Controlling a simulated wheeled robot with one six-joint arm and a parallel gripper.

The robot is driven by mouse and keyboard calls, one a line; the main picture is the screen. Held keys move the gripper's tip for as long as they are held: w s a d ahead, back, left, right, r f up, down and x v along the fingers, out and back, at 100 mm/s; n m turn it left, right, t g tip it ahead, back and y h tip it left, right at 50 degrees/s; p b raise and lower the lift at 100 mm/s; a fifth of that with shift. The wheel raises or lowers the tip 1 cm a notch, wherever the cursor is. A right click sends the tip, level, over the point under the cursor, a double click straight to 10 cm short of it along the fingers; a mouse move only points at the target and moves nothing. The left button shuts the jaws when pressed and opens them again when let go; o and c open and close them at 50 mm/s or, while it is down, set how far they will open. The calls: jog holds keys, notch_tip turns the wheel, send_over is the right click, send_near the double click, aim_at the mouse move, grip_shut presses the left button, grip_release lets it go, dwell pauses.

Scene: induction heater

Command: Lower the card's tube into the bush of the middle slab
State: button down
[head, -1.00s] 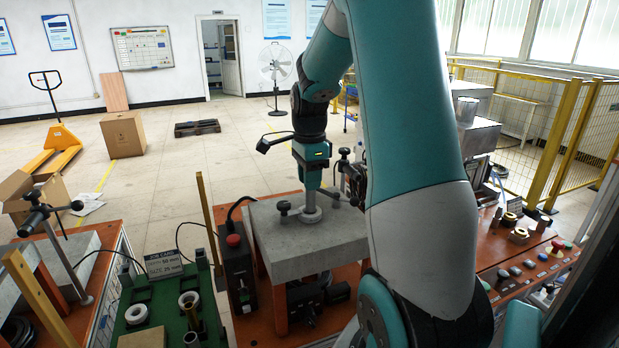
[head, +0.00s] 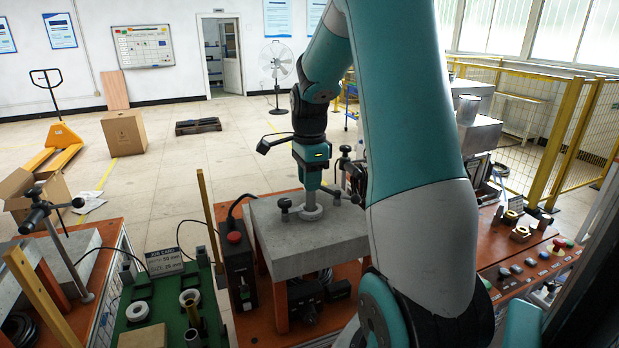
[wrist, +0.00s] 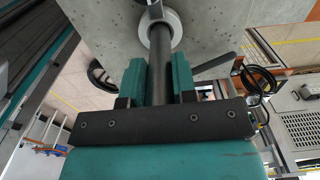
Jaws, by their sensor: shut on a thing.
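The middle slab (head: 290,243) is a thick grey block on an orange stand, with a pale round bush (head: 311,212) on its top. My gripper (head: 312,187) points straight down above the bush, its jaws shut on an upright grey tube. In the wrist view the dark tube (wrist: 160,60) runs between the teal jaws (wrist: 157,85) to the pale bush ring (wrist: 173,30). The tube's lower end is at the bush, but I cannot tell how deep it sits. The job card (head: 166,261) stands at the left with bush and size figures in mm.
Dark clamps (head: 284,205) stand on the slab beside the bush. A control box with a red button (head: 234,238) is left of the slab. A dark bar (wrist: 215,64) lies close right of the tube.

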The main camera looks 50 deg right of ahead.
aim_at(310, 194)
jog(key=shift+f+b, duration=1.4)
jog(key=shift+f, duration=0.8)
jog(key=shift+f, duration=0.1)
jog(key=c, duration=0.8)
grip_release()
notch_tip(310, 194, up, 18)
jog(key=shift+f+b, duration=0.25)
jog(key=shift+b, duration=0.75)
